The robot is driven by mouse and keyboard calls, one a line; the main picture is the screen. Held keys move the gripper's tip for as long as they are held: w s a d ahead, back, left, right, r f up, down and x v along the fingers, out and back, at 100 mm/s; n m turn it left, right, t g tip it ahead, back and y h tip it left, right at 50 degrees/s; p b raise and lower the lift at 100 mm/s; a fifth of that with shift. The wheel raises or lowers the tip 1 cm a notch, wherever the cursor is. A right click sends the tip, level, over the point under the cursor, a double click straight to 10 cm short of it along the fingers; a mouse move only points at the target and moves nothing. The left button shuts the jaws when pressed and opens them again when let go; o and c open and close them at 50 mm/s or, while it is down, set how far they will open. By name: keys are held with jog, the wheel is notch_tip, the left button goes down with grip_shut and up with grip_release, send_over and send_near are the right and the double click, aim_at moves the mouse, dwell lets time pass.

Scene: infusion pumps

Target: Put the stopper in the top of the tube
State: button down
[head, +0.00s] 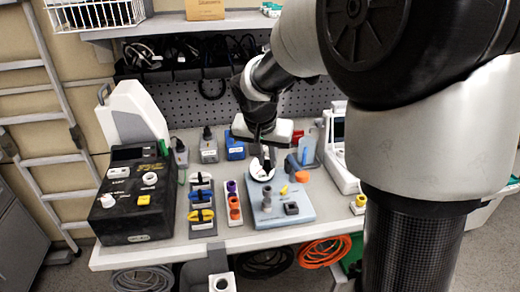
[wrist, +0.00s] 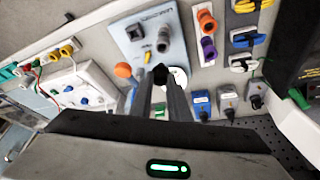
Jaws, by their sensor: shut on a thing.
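A grey upright tube (head: 267,198) stands on a light blue board (head: 301,218) on the bench. The tube also shows in the wrist view (wrist: 163,40). My gripper (head: 266,160) is over the back of the board, behind the tube and apart from it. In the wrist view its two fingers (wrist: 161,76) are shut on a small dark piece (wrist: 160,70), which looks like the stopper. Its lower end is hard to make out. A white round disc (head: 260,170) lies behind it, partly covered by the fingers.
To the left are a rack with purple and orange pieces (head: 234,205), coloured clips (head: 201,199) and a black box (head: 128,195). A pegboard stands behind.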

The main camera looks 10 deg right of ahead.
aim_at(267, 170)
jog(key=shift+f+b, duration=1.65)
jog(key=shift+f, duration=0.95)
jog(key=shift+w+r, duration=0.1)
jog(key=shift+r, duration=0.1)
jog(key=shift+f+b, duration=1.2)
jog(key=shift+b, duration=0.4)
jog(key=c, duration=1.1)
grip_release()
jog(key=shift+r+p, duration=2.2)
jog(key=shift+r, duration=1.3)
